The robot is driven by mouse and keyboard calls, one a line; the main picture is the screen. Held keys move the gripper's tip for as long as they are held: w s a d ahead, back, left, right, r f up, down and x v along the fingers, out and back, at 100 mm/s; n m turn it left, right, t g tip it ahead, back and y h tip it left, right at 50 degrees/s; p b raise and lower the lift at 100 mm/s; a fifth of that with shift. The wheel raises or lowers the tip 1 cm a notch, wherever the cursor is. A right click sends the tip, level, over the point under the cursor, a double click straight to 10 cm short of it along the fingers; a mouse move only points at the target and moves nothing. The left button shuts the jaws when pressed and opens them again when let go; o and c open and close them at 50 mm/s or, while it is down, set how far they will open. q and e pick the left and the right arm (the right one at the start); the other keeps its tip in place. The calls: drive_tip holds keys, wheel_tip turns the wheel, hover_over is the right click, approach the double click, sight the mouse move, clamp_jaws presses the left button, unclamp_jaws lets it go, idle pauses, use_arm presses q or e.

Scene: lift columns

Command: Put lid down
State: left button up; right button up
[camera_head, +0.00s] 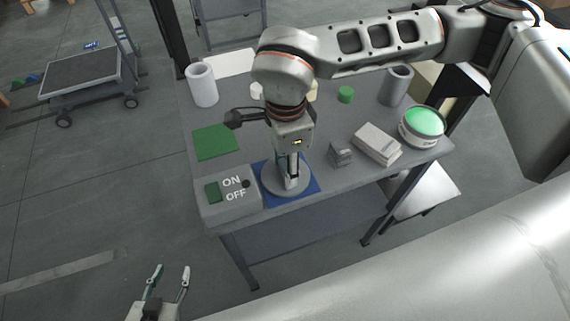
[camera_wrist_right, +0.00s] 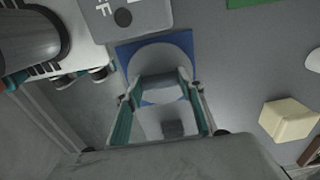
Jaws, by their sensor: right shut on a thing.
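The lid (camera_head: 271,183) is a round grey disc over the blue square mat (camera_head: 304,192) near the table's front edge. My right gripper (camera_head: 291,183) points down and is shut on the lid's handle. In the right wrist view, the lid (camera_wrist_right: 178,47) lies flat between the fingers (camera_wrist_right: 160,85), with the blue mat (camera_wrist_right: 126,54) showing around it. Whether the lid touches the mat or is just above it, I cannot tell. My left gripper (camera_head: 168,277) is open and empty, below and left of the table.
A grey ON/OFF switch box (camera_head: 228,202) stands left of the mat. A green mat (camera_head: 215,142) lies behind it. Right of the lid are a small grey block (camera_head: 340,153), a light box (camera_head: 377,143) and a green-topped round button (camera_head: 423,123). Grey cylinders (camera_head: 201,86) (camera_head: 396,86) stand at the back.

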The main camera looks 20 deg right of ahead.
drive_tip(key=shift+f, duration=0.15)
drive_tip(key=o, duration=1.1)
drive_tip(key=shift+f, duration=0.1)
use_arm(q)
drive_tip(key=shift+s+f, duration=0.1)
drive_tip(key=shift+s, duration=0.2)
use_arm(e)
drive_tip(key=shift+r, duration=0.35)
use_arm(q)
drive_tip(key=shift+w+d+r+p, duration=0.15)
drive_tip(key=shift+w+r+p, duration=0.05)
drive_tip(key=shift+r+p, duration=0.35)
use_arm(e)
wheel_tip(320, 180, up, 12)
drive_tip(key=shift+f, duration=0.15)
use_arm(q)
drive_tip(key=shift+s+f, duration=0.15)
drive_tip(key=shift+s, duration=0.05)
